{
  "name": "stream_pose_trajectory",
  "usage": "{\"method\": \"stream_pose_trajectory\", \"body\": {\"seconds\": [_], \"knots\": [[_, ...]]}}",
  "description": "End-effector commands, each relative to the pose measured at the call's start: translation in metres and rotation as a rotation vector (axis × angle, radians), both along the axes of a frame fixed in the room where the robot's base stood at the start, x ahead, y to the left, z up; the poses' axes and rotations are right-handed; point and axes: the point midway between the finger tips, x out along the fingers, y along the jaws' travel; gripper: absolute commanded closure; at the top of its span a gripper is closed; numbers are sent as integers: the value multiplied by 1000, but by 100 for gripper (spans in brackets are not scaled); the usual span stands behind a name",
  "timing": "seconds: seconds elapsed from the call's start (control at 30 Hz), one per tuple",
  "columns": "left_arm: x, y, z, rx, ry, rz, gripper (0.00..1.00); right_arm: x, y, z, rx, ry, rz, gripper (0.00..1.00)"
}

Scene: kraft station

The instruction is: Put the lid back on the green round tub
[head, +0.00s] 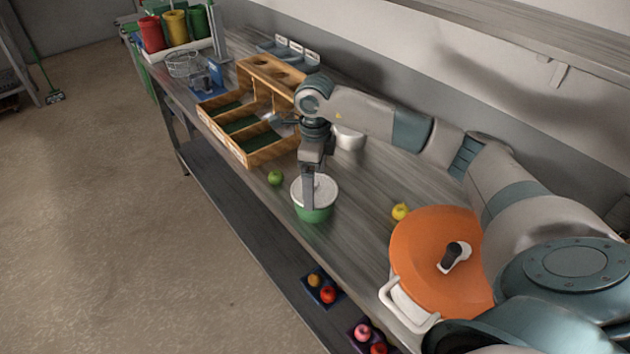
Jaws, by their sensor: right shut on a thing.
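The green round tub (316,214) stands on the grey workbench, near its front edge, in the head view. A pale lid (325,191) is at the tub's top; I cannot tell whether it is fully seated or slightly above the rim. My right gripper (309,203) points down at the tub's top and is shut on the lid. The gripper hides part of the lid and the grip point. My left gripper is not in view.
A green fruit (275,177) lies left of the tub, a yellow fruit (400,211) right of it. A wooden divided organizer (247,160) stands farther back. A pot with an orange lid (420,262) stands front right. A white bowl (350,138) is behind my wrist.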

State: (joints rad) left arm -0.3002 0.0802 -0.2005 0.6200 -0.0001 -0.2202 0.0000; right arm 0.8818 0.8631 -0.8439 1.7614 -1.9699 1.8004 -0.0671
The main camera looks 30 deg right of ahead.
Motion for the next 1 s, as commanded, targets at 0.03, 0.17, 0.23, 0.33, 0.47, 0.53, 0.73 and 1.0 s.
{"method": "stream_pose_trajectory", "body": {"seconds": [0.03,0.17,0.23,0.33,0.47,0.53,0.73,1.0], "knots": [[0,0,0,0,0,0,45,0,0,0,0,0,0,28],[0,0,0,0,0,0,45,0,0,0,0,0,0,28],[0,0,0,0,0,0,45,0,0,0,0,0,0,28],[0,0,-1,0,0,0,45,0,0,0,0,0,0,28],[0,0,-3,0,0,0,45,0,0,-1,0,0,0,28],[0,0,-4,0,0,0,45,0,0,-1,0,0,0,28],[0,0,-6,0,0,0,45,0,0,-1,0,0,0,28],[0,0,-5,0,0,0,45,0,0,0,0,0,0,28]]}}
